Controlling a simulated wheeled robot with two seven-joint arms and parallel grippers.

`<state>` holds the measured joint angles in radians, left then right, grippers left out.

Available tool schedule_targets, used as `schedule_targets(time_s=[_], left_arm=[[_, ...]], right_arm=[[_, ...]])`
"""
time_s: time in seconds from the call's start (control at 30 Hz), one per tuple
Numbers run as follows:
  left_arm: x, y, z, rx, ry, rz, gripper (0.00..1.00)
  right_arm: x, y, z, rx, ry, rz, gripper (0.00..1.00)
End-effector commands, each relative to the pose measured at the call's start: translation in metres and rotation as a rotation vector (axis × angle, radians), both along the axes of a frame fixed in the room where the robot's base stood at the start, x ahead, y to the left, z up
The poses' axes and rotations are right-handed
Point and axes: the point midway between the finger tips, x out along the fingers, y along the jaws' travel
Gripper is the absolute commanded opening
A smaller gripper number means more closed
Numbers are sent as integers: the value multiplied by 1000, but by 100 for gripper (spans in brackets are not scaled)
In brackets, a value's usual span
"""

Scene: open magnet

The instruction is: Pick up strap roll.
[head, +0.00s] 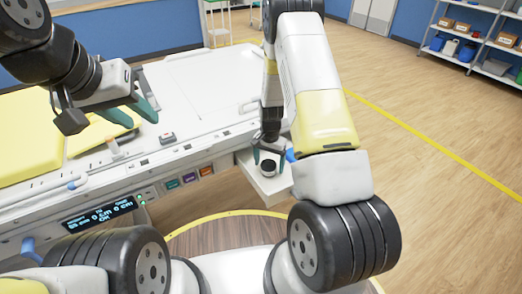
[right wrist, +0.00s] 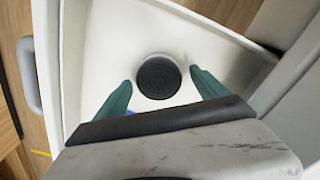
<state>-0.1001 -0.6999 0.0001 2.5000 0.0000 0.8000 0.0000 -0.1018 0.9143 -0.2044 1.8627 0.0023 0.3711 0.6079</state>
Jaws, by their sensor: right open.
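The strap roll (head: 268,167) is a small black-topped round roll in a white tray at the side of the patient table. In the right wrist view it is a dark ridged disc (right wrist: 158,76) on the white tray floor. My right gripper (head: 268,158) is above the tray with its green fingers open on either side of the roll. In the right wrist view the fingertips of my right gripper (right wrist: 160,84) are apart from the roll, with gaps on both sides. My left gripper (head: 146,100) is open and empty over the table at the left.
The white tray (head: 272,188) has raised walls close around the right gripper. The long white table (head: 205,80) carries a yellow pad (head: 30,130) and a control panel with a display (head: 98,214) along its edge. Shelves (head: 478,35) stand far right; the wooden floor between is clear.

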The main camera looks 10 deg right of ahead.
Motion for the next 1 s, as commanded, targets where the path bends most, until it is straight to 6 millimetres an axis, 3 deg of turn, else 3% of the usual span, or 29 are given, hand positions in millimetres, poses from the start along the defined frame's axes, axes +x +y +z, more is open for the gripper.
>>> schedule_targets(time_s=[0.3,0.67,0.87,1.0], left_arm=[[0,0,0,0,0,0,36],[0,0,0,0,0,0,36],[0,0,0,0,0,0,36],[0,0,0,0,0,0,36]], right_arm=[[0,0,-7,1,-1,0,83],[0,0,-7,1,-1,0,16],[0,0,-6,1,-1,0,16],[1,0,6,0,-3,0,16]])
